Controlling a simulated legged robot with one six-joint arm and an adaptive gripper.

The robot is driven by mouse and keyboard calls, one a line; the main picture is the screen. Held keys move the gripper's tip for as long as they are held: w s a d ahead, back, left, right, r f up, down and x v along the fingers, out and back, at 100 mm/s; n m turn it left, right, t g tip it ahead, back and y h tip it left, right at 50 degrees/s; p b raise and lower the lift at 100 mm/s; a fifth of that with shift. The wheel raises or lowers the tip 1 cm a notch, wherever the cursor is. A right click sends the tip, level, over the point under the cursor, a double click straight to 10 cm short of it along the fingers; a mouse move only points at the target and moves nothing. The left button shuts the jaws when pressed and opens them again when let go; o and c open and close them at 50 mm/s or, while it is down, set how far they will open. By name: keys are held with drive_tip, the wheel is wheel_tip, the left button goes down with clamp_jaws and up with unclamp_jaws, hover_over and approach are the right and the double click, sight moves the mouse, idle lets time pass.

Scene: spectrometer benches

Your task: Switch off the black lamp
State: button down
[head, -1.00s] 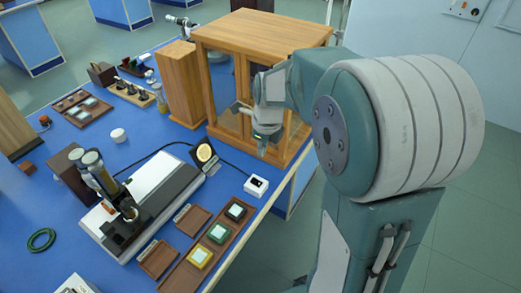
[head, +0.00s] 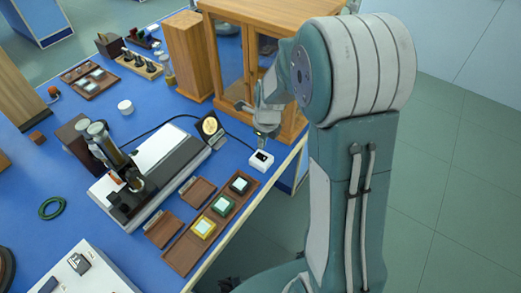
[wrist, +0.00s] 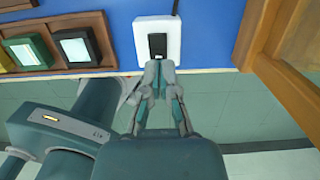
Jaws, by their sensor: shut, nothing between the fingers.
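The black lamp (head: 209,126) stands behind the instrument, with a round face that shows a warm glow. A black cable runs from near it to a small white switch box (head: 261,160) at the table's right edge. In the wrist view the white box (wrist: 143,42) has a black rocker (wrist: 158,44) on top. My gripper (head: 262,134) is shut and empty, pointing down just above or at the far side of the box. In the wrist view its fingertips (wrist: 159,68) sit just below the rocker in the picture. I cannot tell whether they touch the box.
A wooden cabinet (head: 280,15) with glass doors stands close behind my gripper. A brown tray (head: 182,256) with yellow, green and black framed squares lies left of the box. A microscope-like instrument (head: 125,175) stands further left. The table edge is close to the box.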

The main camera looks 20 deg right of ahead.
sight(263, 157)
drive_tip(key=f, duration=0.2)
drive_tip(key=a+f, duration=0.1)
drive_tip(key=f, duration=0.1)
drive_tip(key=shift+w, duration=0.2)
drive_tip(key=shift+d, duration=0.15)
drive_tip(key=shift+f, duration=0.2)
drive_tip(key=shift+s+d, duration=0.1)
drive_tip(key=shift+s+d+r, duration=0.2)
drive_tip(key=shift+s+d, duration=0.15)
drive_tip(key=shift+s, duration=0.15)
drive_tip(key=shift+d+r, duration=0.1)
